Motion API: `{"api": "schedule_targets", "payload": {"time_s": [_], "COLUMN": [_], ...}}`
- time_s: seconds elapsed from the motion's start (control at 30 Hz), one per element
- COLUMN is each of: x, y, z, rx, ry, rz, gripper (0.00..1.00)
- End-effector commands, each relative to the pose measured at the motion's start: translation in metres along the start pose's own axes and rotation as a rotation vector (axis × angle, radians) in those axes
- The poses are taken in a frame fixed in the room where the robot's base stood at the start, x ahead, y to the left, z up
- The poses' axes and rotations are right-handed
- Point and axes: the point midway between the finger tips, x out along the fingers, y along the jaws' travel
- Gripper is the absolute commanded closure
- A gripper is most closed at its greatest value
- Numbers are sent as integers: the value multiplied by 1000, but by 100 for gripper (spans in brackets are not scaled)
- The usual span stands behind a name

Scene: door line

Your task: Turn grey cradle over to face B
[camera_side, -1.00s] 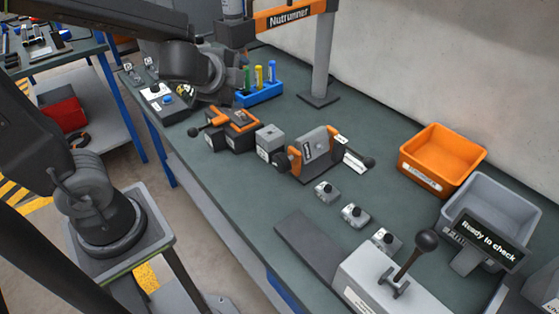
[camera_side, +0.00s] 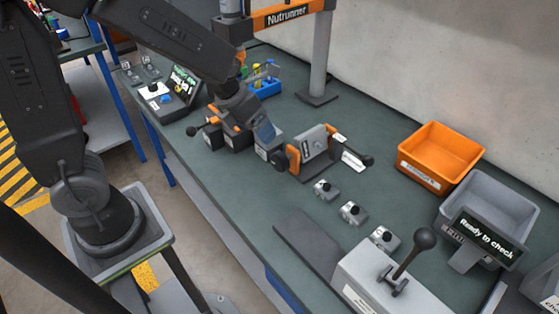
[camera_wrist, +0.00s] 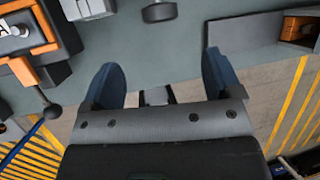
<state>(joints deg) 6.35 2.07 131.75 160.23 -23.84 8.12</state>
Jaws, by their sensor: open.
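The grey cradle (camera_side: 312,148) stands mid-bench in the side view, a grey plate held between orange uprights. A dark round knob (camera_side: 279,159) is at its left end and a black ball handle (camera_side: 368,161) at its right. A face letter is too small to read. My gripper (camera_side: 266,136) is left of the cradle, above a small grey block, apart from the cradle. In the wrist view my gripper (camera_wrist: 160,78) is open, with two blue fingers and nothing held between them. A dark knob (camera_wrist: 158,11) shows at the top edge there; the cradle's body is out of that view.
An orange clamp fixture (camera_wrist: 28,35) with a ball-ended lever is left of the grey block (camera_wrist: 87,8). An orange bin (camera_side: 440,155), a grey bin (camera_side: 490,205) and a lever box (camera_side: 375,280) stand right.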

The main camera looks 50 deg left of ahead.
Motion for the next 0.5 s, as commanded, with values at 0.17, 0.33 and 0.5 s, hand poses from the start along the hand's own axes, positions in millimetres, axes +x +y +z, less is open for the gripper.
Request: {"api": "schedule_targets", "payload": {"time_s": [0.17,0.33,0.5], "x": [21,51,81], "y": [0,0,0], "z": [-1,0,0], "rx": [-1,-1,-2], "ry": [4,3,1], "rz": [0,0,0], "gripper": [16,16,16]}}
